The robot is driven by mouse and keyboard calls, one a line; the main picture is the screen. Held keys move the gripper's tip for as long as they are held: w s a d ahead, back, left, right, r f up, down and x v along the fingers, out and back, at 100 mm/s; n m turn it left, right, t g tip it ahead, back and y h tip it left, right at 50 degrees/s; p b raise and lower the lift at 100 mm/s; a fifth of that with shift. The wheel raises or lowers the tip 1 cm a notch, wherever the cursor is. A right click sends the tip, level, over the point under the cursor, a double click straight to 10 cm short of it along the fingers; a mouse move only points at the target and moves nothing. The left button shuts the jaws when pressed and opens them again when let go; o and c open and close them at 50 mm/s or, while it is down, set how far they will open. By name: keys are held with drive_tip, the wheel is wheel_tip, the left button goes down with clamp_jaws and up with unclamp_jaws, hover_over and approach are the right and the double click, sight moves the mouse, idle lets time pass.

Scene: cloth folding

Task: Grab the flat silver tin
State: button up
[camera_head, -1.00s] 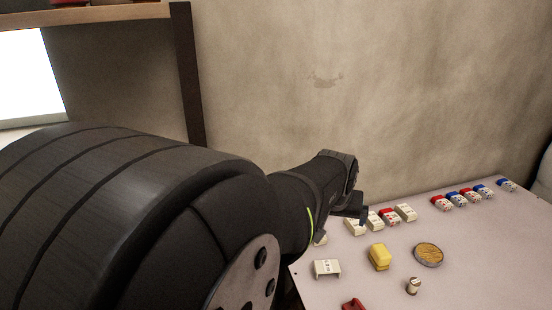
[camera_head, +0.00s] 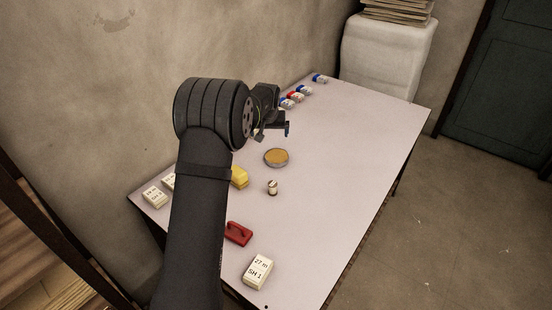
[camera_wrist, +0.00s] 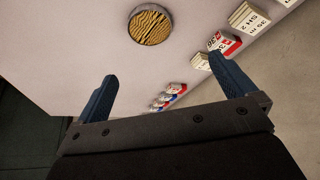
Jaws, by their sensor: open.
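The flat silver tin (camera_head: 276,158) is a low round tin with a silver rim and a patterned golden-brown top. It lies flat near the middle of the table. It also shows at the top of the wrist view (camera_wrist: 150,25). My gripper (camera_head: 273,133) is above the table on the far side of the tin. In the wrist view my gripper (camera_wrist: 162,70) has its two blue fingers wide apart with nothing between them. The tin lies beyond the fingertips, roughly in line with the gap, and is not touched.
A yellow block (camera_head: 239,177), a small cylinder (camera_head: 272,187), a red handled item (camera_head: 238,233) and a white labelled box (camera_head: 258,271) lie nearer on the table (camera_head: 350,180). Small red and blue boxes (camera_head: 295,97) line the wall side. The table's right side is clear.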

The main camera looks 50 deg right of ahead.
sight(277, 156)
drive_tip(key=x, duration=0.6)
drive_tip(key=s+d+x, duration=0.1)
drive_tip(key=x, duration=0.6)
drive_tip(key=s+x, duration=0.1)
drive_tip(key=x, duration=0.6)
drive_tip(key=shift+d+f, duration=0.1)
drive_tip(key=shift+d, duration=0.2)
drive_tip(key=c, duration=0.8)
drive_tip(key=shift+c, duration=0.2)
drive_tip(key=shift+r, duration=0.2)
